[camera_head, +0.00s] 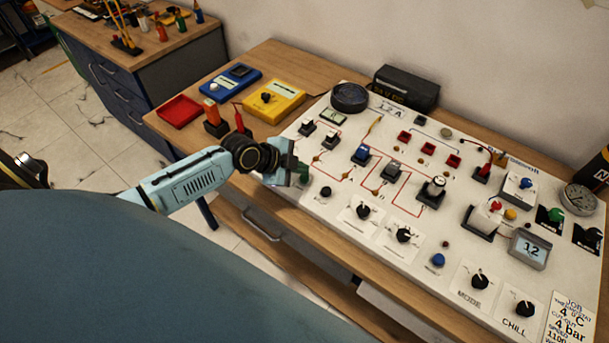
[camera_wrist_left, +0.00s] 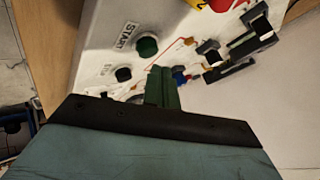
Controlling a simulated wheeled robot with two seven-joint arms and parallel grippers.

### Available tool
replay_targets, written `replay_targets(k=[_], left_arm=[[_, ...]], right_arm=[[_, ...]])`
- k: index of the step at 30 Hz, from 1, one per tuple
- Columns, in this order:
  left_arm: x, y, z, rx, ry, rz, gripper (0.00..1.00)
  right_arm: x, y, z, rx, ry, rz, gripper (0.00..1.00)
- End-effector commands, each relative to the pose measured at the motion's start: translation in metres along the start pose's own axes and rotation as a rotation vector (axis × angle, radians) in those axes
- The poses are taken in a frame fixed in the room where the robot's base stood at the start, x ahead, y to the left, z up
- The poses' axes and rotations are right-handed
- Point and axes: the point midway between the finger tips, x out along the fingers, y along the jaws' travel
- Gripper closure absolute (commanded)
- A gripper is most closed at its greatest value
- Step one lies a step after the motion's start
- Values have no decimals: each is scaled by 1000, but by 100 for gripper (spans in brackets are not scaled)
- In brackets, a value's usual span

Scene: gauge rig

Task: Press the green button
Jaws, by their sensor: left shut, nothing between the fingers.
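The green button (camera_wrist_left: 147,46) shows in the left wrist view as a round dark-green cap next to a START label on the white panel (camera_head: 345,215). A black button (camera_wrist_left: 123,74) sits beside it, and also shows in the head view (camera_head: 326,191). My left gripper (camera_head: 303,174) is at the panel's left end, with its green fingers shut and empty. In the wrist view the fingertips (camera_wrist_left: 163,72) are a little to one side of the green button; I cannot tell if they touch the panel. In the head view the gripper seems to hide the button. My right gripper is out of view.
The panel is crowded with knobs, such as a black dial (camera_head: 363,212), and a blue button (camera_head: 438,260). A red tray (camera_head: 180,111) and a yellow meter (camera_head: 274,100) lie on the wooden bench left of the panel. A black box (camera_head: 406,88) stands behind it.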

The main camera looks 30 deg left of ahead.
Motion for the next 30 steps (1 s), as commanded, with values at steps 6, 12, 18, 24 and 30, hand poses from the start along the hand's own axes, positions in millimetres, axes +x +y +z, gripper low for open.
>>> replay_targets(k=[6,12,18,24,30], left_arm=[[0,0,0,0,0,0,100],[2,2,2,0,0,0,100],[7,5,5,-1,0,0,100],[6,4,4,-1,0,0,100],[6,4,5,0,0,0,100]], right_arm=[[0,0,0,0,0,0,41],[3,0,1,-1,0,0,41],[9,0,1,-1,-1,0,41],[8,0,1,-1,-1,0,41],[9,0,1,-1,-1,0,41]])
